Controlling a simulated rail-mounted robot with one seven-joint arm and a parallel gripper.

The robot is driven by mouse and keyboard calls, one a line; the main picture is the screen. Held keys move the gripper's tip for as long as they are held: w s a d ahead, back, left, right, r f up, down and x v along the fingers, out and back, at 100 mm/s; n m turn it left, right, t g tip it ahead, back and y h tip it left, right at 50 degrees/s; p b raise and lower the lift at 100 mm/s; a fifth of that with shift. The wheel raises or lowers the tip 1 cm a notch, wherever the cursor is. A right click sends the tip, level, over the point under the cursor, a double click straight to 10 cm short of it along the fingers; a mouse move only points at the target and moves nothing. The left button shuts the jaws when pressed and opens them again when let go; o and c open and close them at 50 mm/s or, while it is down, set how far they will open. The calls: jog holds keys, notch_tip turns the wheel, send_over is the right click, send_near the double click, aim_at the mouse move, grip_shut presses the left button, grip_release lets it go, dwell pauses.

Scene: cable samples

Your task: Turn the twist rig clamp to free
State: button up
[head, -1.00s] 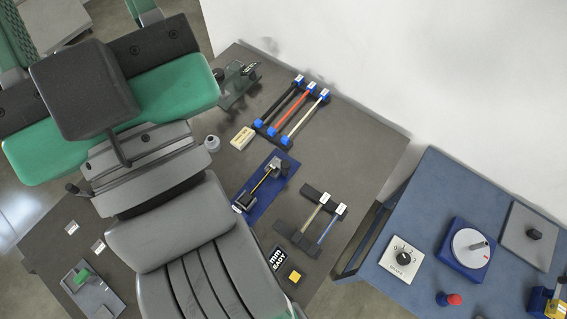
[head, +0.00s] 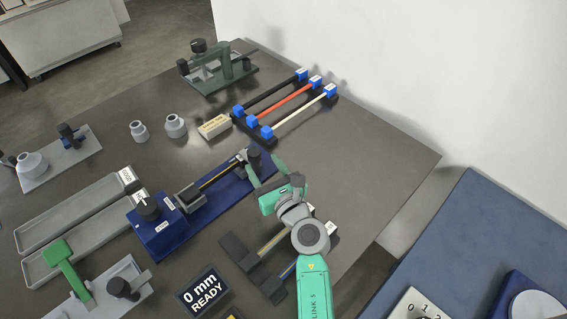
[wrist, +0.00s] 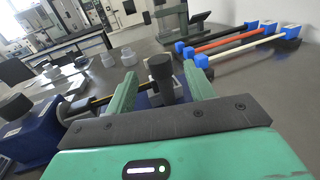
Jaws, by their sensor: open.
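A long blue rig (head: 219,205) lies on the dark bench with a black and yellow cable (head: 222,177) stretched along it. A clamp with an upright black knob (head: 253,157) stands at its far right end. I take this for the twist rig clamp, though no label on it is readable. A second black knob (head: 148,208) is on the near left end. My gripper (head: 266,166) is open at the far end. In the wrist view the clamp's knob (wrist: 160,68) stands between the two green fingers (wrist: 160,79), with no clear contact. The clamp's lower part is partly hidden.
A rack of cable samples (head: 290,108) and a cream block (head: 214,125) lie behind the rig. A second sample holder (head: 262,262) is close under my arm. A display (head: 203,291) reads "0 mm READY". Grey trays (head: 75,215) lie left. Bare bench (head: 375,160) is at right.

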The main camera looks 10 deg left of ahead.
aim_at(256, 158)
jog(key=shift+w+a+f, duration=0.1)
jog(key=shift+w+a, duration=0.05)
jog(key=shift+a, duration=0.15)
jog(key=b+x, duration=0.3)
jog(key=x, duration=0.3)
jog(key=shift+a, duration=0.1)
jog(key=shift+w+a, duration=0.4)
jog(key=shift+w, duration=0.2)
jog(key=shift+r, duration=0.2)
jog(key=c, duration=1)
